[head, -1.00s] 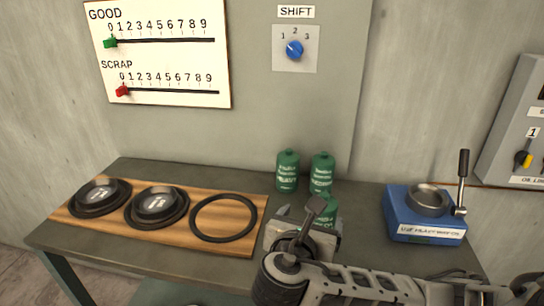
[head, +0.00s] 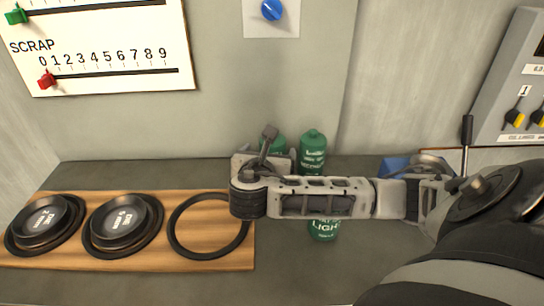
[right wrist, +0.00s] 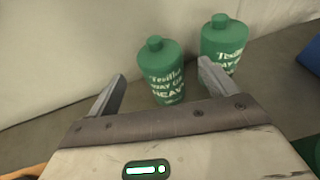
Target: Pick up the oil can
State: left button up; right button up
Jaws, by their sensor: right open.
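Three green oil cans stand on the bench. One labelled HEAVY (right wrist: 163,82) is upright between and beyond the finger tips in the right wrist view. In the head view its top (head: 279,142) shows partly behind my gripper. A second green can (head: 312,152) stands to its right, and also shows in the right wrist view (right wrist: 225,40), partly behind the right finger. A third, labelled LIGHT (head: 323,229), stands nearer, mostly hidden under my arm. My right gripper (right wrist: 162,70) is open and empty, with its fingers spread towards the HEAVY can. My left gripper is out of view.
A wooden board (head: 190,258) with two black bowl-like parts (head: 124,222) and a black ring (head: 210,254) lies at left. A blue lever device (head: 393,167) is partly hidden behind my arm at right. The wall is close behind the cans.

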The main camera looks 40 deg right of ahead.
jog(key=x, duration=0.6)
jog(key=shift+w+d+f+p, duration=0.1)
jog(key=shift+d+f+p, duration=0.05)
jog(key=shift+f+p, duration=0.2)
jog(key=shift+r, duration=0.1)
jog(key=c, duration=1.5)
jog(key=shift+o, duration=0.2)
jog(key=shift+r, duration=0.5)
notch_tip(320, 180, up, 3)
jog(key=shift+f, duration=0.2)
jog(key=s+a+r, duration=0.7)
jog(key=a+r, duration=0.2)
jog(key=a, duration=0.2)
jog(key=shift+s+a+r, duration=0.2)
jog(key=shift+s+a, duration=0.15)
